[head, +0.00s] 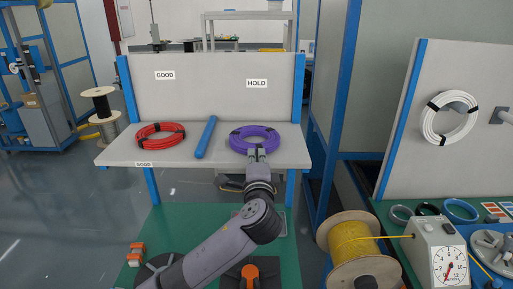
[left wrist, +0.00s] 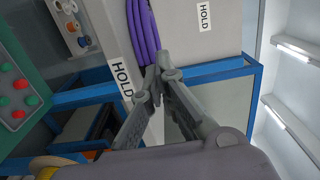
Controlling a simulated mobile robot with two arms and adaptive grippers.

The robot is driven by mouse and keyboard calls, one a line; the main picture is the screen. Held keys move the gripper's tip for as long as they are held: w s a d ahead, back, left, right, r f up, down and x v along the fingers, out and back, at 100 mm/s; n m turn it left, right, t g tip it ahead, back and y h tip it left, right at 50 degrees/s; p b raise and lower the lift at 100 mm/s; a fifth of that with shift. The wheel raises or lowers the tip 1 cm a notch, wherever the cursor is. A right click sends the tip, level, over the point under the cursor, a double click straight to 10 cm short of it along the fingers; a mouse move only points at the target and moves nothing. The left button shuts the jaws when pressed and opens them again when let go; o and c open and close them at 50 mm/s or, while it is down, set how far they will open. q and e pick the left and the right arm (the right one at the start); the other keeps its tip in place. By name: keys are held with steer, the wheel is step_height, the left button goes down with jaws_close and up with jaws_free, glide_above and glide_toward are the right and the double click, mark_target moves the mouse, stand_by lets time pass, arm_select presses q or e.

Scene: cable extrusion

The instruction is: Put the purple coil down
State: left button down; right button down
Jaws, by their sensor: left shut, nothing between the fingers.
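The purple coil (head: 254,137) lies flat on the grey bench top (head: 213,152), right of the blue divider bar (head: 206,137) and below the HOLD sign (head: 257,83). My left gripper (head: 257,153) is at the coil's near side, its fingers shut with nothing held. In the left wrist view its fingertips (left wrist: 162,70) are close together at the end of the visible part of the purple coil (left wrist: 143,30); I cannot tell if they touch it. My right gripper is not in view.
A red coil (head: 160,134) lies left of the divider, below the GOOD sign (head: 165,75). A white coil (head: 450,118) hangs on the right panel (head: 400,150). A yellow cable spool (head: 357,250) and a dial gauge (head: 447,265) stand at the lower right.

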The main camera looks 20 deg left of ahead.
mark_target(256, 148)
arm_select(q)
steer(key=shift+x, duration=1.1)
steer(key=shift+x, duration=1.6)
